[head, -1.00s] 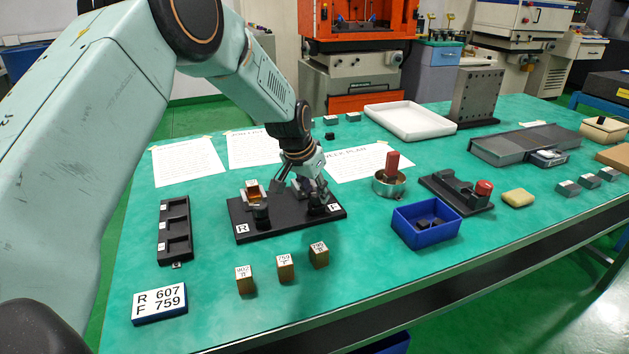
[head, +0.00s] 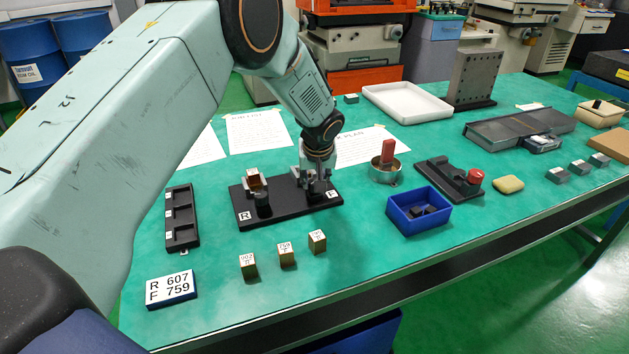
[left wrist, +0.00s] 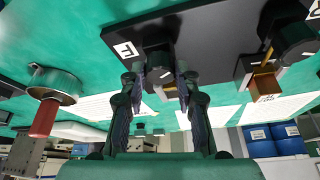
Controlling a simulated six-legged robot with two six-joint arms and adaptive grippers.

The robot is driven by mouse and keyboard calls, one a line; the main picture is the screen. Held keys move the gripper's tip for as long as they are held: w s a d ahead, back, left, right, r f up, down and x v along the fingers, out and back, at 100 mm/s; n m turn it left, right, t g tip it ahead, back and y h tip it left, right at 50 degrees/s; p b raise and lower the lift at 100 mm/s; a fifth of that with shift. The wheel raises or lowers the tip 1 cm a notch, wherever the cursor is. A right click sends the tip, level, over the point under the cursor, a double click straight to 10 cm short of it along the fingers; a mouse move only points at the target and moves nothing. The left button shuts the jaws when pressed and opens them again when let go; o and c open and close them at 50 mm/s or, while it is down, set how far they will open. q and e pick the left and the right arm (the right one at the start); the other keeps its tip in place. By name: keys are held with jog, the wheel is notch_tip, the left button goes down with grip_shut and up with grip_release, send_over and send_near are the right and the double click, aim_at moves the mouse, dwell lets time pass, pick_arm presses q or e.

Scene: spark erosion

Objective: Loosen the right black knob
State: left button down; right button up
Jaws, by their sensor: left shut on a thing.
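A black fixture plate (head: 285,214) lies on the green table, with an R label at its left end and an F label at its right end. The right black knob (left wrist: 158,66) stands by the F label and sits between my left gripper's fingers in the left wrist view. My left gripper (head: 317,184) reaches down over the plate's right end and is shut on this knob; its fingers partly hide it. The left black knob (head: 263,206) stands clear near the R label, with a brass-coloured block (head: 254,180) in the holder behind it. My right gripper is out of view.
Several labelled brass cubes (head: 286,255) stand in front of the plate. A black slotted tray (head: 181,222) lies to its left and a number card (head: 172,289) at front left. A blue bin (head: 419,213) and a metal cup (head: 385,172) stand to the right.

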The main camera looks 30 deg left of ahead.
pick_arm(q)
jog(key=n+b, duration=0.1)
jog(key=n+y+b, duration=0.1)
jog(key=n, duration=0.1)
jog(key=shift+w+d, duration=0.1)
jog(key=shift+w, duration=0.1)
jog(key=n+g+b, duration=0.1)
jog(key=n, duration=0.1)
jog(key=shift+n+y+b, duration=0.3)
jog(key=shift+n, duration=0.1)
jog(key=n+g, duration=0.1)
jog(key=n, duration=0.2)
jog(key=shift+w+g+b, duration=0.1)
jog(key=shift+g+b, duration=0.2)
jog(key=shift+b, duration=0.1)
jog(key=shift+n+g+y, duration=0.3)
jog(key=shift+n+g, duration=0.3)
jog(key=shift+n, duration=1)
jog(key=shift+r, duration=0.1)
jog(key=c, duration=1)
grip_release()
